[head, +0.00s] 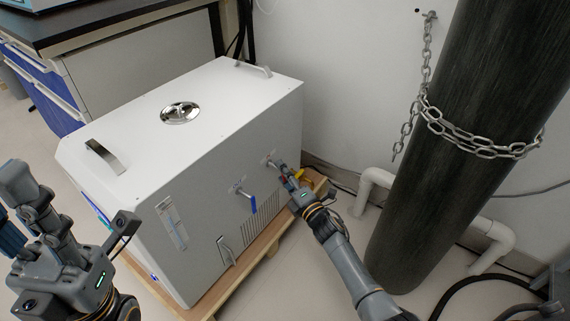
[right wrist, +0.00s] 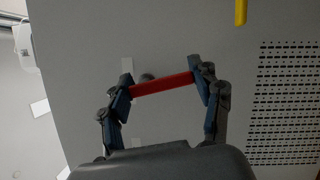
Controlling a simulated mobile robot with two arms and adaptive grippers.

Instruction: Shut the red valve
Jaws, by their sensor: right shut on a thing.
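The red valve's handle (right wrist: 162,84) is a short red bar on the white front panel of the distiller. My right gripper (right wrist: 160,85) has a fingertip at each end of the bar and is shut on it. In the wrist view the bar lies nearly level, its right end slightly higher. In the head view my right gripper (head: 286,176) reaches the front panel near its right edge and largely hides the red handle. My left gripper (head: 28,205) is at the lower left, partly cut off by the frame, away from the valves. Its jaw opening is unclear.
A blue-handled valve (head: 247,200) is left of the right gripper. A yellow handle (head: 304,175) is close on its right and shows in the wrist view (right wrist: 240,12). The distiller (head: 130,130) stands on a wooden base. A dark chained cylinder (head: 470,130) stands right.

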